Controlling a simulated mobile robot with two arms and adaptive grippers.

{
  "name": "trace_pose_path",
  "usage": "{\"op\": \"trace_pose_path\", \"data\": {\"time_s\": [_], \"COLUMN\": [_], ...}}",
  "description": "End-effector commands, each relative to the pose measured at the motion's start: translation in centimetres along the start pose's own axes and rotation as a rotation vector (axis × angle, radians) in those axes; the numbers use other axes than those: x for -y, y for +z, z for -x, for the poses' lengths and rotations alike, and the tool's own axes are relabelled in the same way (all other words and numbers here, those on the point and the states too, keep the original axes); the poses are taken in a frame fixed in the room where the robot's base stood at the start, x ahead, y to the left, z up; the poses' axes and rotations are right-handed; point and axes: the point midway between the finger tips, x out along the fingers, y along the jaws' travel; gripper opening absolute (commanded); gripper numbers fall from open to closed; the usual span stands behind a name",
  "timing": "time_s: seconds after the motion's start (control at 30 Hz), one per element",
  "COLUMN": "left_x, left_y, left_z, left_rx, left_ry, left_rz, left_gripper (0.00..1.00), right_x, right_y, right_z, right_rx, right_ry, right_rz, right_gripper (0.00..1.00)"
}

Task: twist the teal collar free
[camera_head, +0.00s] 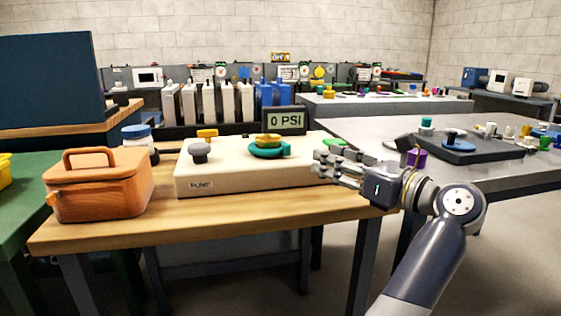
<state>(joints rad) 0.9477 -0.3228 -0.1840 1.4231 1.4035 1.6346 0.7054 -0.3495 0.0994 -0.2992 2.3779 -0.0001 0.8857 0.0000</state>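A grey knob (199,150) and a display reading 0 PSI (284,121) are at the housing. A green part (334,142) shows behind my fingers. An orange lidded box (100,187) stands left on the wooden table (120,240). The table's front strip is clear.

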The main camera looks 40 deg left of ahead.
Motion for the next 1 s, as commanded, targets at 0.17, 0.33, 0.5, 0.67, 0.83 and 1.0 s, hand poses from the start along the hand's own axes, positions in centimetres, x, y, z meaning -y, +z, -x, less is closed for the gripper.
{"op": "trace_pose_path", "data": {"time_s": [0.17,0.33,0.5,0.67,0.83,1.0], "left_x": [-0.3,-0.4,-0.4,-0.3,-0.3,-0.3], "left_y": [-0.2,-0.4,-0.5,-0.5,-0.4,-0.4], "left_z": [-0.6,-3.4,-6.8,-9.1,-10.4,-10.7], "left_rx": [-0.035,-0.031,-0.03,-0.03,-0.031,-0.031], "left_ry": [-0.001,0.002,0.003,0.0,-0.001,-0.002], "left_rz": [0.038,0.037,0.036,0.034,0.034,0.033], "left_gripper": [0.36,0.36,0.36,0.36,0.36,0.36], "right_x": [0.0,0.0,0.0,0.1,0.1,0.1], "right_y": [-1.2,-1.0,-0.8,-0.7,-0.6,-0.6], "right_z": [0.1,0.7,0.5,0.1,-0.2,-0.3], "right_rx": [-0.04,-0.042,-0.065,-0.084,-0.094,-0.095], "right_ry": [0.0,-0.002,-0.012,-0.02,-0.025,-0.026], "right_rz": [-0.001,-0.001,0.003,0.005,0.007,0.007], "right_gripper": [0.36,0.36,0.36,0.36,0.36,0.36]}}
